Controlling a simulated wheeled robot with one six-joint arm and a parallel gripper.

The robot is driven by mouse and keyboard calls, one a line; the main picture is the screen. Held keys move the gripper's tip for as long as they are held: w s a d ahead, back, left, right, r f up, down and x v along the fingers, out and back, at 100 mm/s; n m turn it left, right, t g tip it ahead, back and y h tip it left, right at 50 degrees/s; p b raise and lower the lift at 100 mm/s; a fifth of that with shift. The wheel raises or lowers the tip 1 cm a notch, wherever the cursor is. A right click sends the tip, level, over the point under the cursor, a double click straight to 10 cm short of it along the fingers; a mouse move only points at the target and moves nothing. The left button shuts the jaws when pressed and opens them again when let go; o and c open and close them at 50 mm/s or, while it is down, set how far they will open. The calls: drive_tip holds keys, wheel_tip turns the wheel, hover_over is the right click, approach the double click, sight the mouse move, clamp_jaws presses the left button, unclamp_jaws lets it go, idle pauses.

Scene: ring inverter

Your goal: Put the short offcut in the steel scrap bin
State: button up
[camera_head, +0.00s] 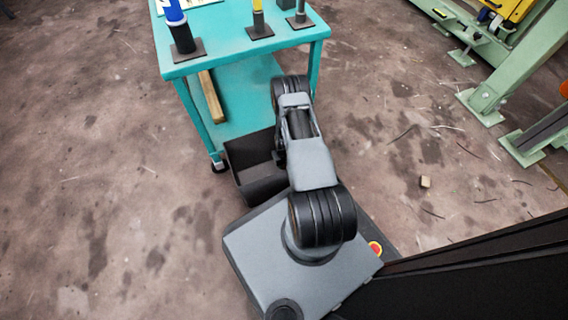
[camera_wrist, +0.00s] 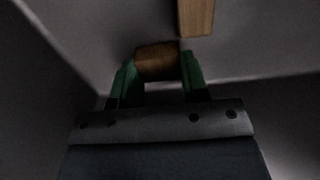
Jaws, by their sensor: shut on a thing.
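In the wrist view, my gripper (camera_wrist: 158,66) has its green fingers shut on a short brown wooden block (camera_wrist: 157,57), which looks like the short offcut. Dark grey walls surround the fingers and block, as if inside a bin; I cannot tell whether the block touches the bottom. In the head view, a dark open bin (camera_head: 254,183) stands beside the teal cart, partly covered by my arm. My gripper and the held block are hidden there behind the arm.
A longer wooden piece (camera_wrist: 196,16) is close to the block in the wrist view. A wooden bar (camera_head: 211,97) lies on the lower shelf of the teal cart (camera_head: 240,45). A small block (camera_head: 425,181) lies on the floor at right. Green machine legs stand at upper right.

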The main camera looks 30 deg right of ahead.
drive_tip(key=shift+f, duration=0.1)
drive_tip(key=o, duration=0.9)
wheel_tip(320, 180, up, 12)
drive_tip(key=p, duration=0.5)
drive_tip(key=shift+r+p, duration=0.2)
drive_tip(key=shift+p, duration=0.1)
